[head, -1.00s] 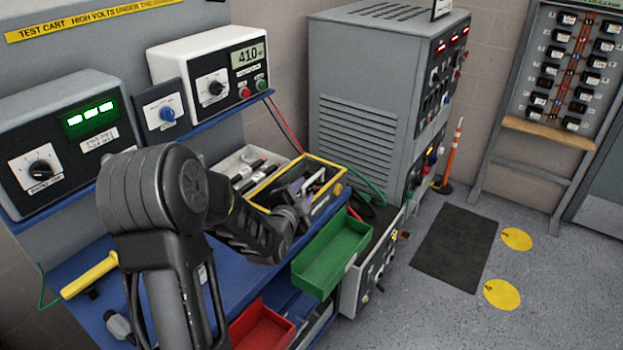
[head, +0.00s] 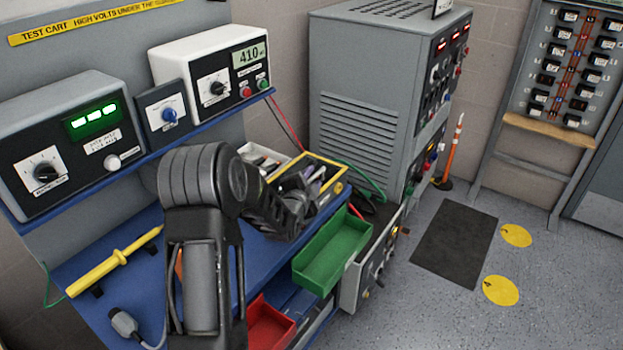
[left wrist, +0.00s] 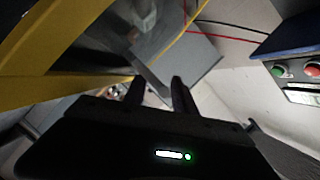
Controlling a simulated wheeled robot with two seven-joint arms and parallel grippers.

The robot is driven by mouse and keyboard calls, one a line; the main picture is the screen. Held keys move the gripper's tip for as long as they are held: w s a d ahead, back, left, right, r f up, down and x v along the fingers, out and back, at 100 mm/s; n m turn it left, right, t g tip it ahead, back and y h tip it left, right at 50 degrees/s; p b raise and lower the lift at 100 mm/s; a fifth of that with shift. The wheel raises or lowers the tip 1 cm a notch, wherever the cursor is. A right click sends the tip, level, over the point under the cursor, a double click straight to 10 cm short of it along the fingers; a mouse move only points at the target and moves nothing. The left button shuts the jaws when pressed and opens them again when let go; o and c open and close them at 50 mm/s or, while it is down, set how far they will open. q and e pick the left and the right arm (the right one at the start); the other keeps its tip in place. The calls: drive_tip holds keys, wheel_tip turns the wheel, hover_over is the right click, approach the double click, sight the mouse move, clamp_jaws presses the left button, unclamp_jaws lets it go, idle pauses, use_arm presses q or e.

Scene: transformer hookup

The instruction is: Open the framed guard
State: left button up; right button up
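The framed guard has a yellow frame (head: 284,168) and stands at the back right of the blue cart, below the white 410 meter. I see dark parts and small items inside the frame. The left wrist view shows the yellow frame (left wrist: 60,88) close up on the left, with a dark see-through panel beside it. My left gripper (head: 296,208) is at the guard, over its near side. Its two fingers (left wrist: 160,88) are apart. A grey edge lies beyond the fingertips; I cannot tell if they touch it. My right gripper is out of view.
A green bin (head: 330,252) and a red bin (head: 268,328) are at the cart's front. A yellow probe (head: 115,262) lies on the left of the blue top. A grey cabinet (head: 365,130) stands behind right. The floor mat (head: 455,247) area is clear.

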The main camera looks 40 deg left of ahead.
use_arm(q)
drive_tip(key=shift+c, duration=0.5)
clamp_jaws()
idle(0.8)
